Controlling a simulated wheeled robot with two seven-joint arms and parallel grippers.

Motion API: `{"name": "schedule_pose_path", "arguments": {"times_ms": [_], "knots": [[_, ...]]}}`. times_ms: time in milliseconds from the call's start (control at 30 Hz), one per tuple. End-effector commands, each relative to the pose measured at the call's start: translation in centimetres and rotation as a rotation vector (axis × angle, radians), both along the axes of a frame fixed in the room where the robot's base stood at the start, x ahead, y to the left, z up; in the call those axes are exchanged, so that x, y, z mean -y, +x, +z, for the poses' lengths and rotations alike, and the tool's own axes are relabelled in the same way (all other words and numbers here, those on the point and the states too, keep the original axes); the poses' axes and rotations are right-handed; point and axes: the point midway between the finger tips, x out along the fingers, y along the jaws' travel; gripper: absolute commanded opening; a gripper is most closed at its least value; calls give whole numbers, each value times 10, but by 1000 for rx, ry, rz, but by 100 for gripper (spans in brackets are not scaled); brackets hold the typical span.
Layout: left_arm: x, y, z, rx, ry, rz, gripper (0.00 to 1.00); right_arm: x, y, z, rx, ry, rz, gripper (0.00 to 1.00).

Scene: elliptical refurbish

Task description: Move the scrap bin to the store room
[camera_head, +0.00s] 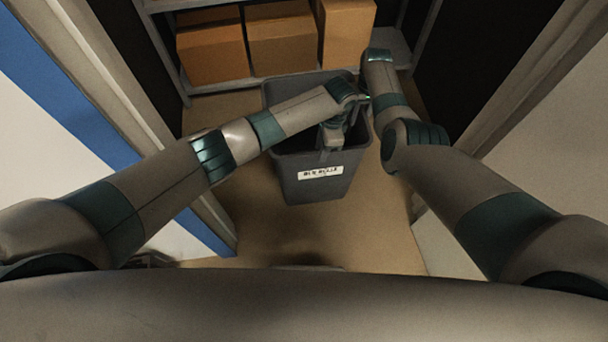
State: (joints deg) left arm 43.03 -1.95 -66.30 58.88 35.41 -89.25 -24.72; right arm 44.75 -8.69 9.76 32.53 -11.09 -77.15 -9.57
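The scrap bin (318,188) is a dark grey, open-topped, upright bin with a white label on its near wall. It stands in the middle of the head view, in the doorway area before a shelf. My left arm crosses over its opening. My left gripper (328,146) points down at the bin's near rim, overlapping it; whether its fingers are closed on the rim is unclear. My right arm bends round the bin's right side, with its wrist near the far right corner. My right gripper's fingers are mostly hidden there. Much of the bin's inside is hidden by my arms.
A metal shelf (402,48) holding cardboard boxes (283,42) stands close behind the bin. Door frames flank me, with a blue strip (70,88) along the left one. Brown floor (375,235) is clear between me and the bin.

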Motion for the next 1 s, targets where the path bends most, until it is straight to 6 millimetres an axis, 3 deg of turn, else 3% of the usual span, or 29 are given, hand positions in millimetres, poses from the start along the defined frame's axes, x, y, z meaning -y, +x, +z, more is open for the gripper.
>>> {"name": "schedule_pose_path", "arguments": {"times_ms": [200, 500, 1000], "knots": [[6, 3, 43, 7, -4, -2, 22, 0, 0, 0, 0, 0, 0, 22], [10, 3, 81, 2, -2, -1, 22, 0, 0, 0, 0, 0, 0, 22], [11, 2, 86, 0, 0, -1, 22, 0, 0, 0, 0, 0, 0, 22]]}}
